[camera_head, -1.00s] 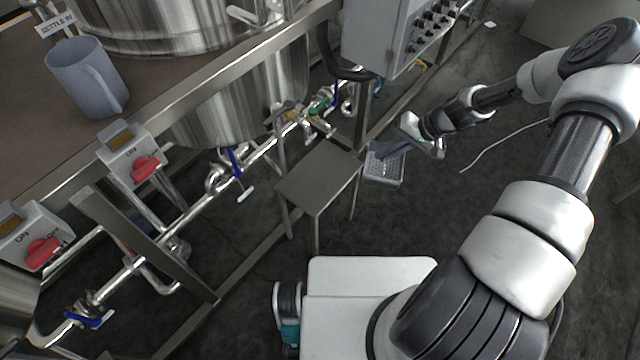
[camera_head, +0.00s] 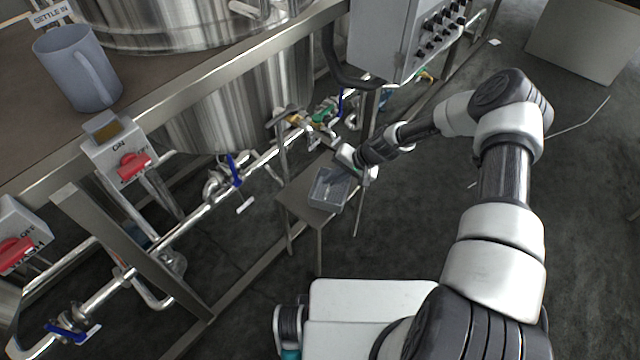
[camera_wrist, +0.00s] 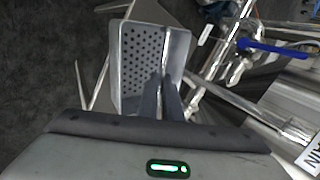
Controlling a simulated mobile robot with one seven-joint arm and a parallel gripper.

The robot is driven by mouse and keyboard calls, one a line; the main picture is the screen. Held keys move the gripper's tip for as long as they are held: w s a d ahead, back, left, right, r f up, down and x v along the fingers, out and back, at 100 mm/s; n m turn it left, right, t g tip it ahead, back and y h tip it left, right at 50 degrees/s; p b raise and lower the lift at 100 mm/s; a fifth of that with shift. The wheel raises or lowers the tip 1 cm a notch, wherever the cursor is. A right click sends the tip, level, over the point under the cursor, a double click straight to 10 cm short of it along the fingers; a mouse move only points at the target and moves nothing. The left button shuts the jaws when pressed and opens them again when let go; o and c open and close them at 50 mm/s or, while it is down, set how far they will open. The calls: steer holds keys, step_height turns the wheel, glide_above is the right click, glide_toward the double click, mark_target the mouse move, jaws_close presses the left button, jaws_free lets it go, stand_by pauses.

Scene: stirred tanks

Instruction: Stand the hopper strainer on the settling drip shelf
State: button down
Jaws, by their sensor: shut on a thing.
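The hopper strainer (camera_head: 328,188) is a grey metal box with a perforated face. My gripper (camera_head: 347,176) is shut on it and holds it over the small grey shelf (camera_head: 294,200), which stands on legs beside the pipework. In the wrist view the strainer (camera_wrist: 130,62) shows its rows of holes, with the gripper fingers (camera_wrist: 165,98) at its near wall. Part of the shelf (camera_wrist: 172,16) shows behind it there. The strainer hides much of the shelf top. I cannot tell whether it touches the shelf.
A steel tank (camera_head: 235,100) and pipes with blue-handled valves (camera_head: 233,170) lie left of the shelf. A grey control box (camera_head: 400,35) hangs above and behind it. A mug (camera_head: 75,68) stands on the upper bench. The floor to the right is open.

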mark_target(316, 186)
steer(key=a, duration=0.2)
steer(key=w+a, duration=0.1)
steer(key=shift+a, duration=0.35)
steer(key=shift+f+b, duration=0.5)
steer(key=shift+f, duration=1.25)
steer(key=shift+f, duration=0.15)
steer(key=c, duration=1.9)
jaws_free()
steer(key=shift+c, duration=0.2)
